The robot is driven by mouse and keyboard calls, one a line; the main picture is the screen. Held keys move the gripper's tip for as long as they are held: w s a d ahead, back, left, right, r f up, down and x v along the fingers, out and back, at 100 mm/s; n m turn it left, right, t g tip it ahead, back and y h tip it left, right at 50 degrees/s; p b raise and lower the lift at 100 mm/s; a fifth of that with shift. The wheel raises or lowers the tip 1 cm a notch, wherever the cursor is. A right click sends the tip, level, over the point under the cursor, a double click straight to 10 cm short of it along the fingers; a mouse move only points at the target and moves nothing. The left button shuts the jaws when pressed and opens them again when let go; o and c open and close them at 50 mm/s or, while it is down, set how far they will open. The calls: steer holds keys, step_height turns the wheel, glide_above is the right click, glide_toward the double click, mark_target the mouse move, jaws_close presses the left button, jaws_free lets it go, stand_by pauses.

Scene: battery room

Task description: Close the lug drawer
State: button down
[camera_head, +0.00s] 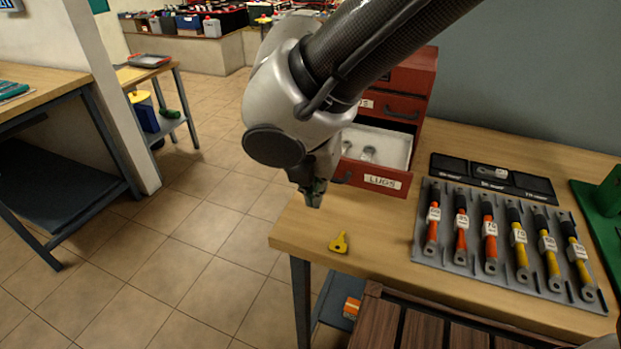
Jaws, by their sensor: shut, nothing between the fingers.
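The lug drawer (372,177) is the bottom drawer of a red cabinet (412,76) on the wooden bench. It is pulled out toward the front, with a white label reading LUGS on its front face. Its pale inside shows a few metal lugs (368,153). My gripper (314,203) is shut and empty, pointing down just left of the drawer front, near the bench's left edge. My arm hides the left part of the drawer and much of the cabinet. I cannot tell whether the gripper touches the drawer.
A yellow key-like piece (339,243) lies on the bench in front of the drawer. A grey rack (512,245) of several orange and yellow tools stands to the right, with a black tray (493,177) behind it. Open tiled floor lies left of the bench.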

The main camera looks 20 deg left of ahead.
steer(key=shift+w+f, duration=0.25)
steer(key=shift+w, duration=0.9)
steer(key=w, duration=1.8)
steer(key=shift+w, duration=0.35)
steer(key=shift+r, duration=0.1)
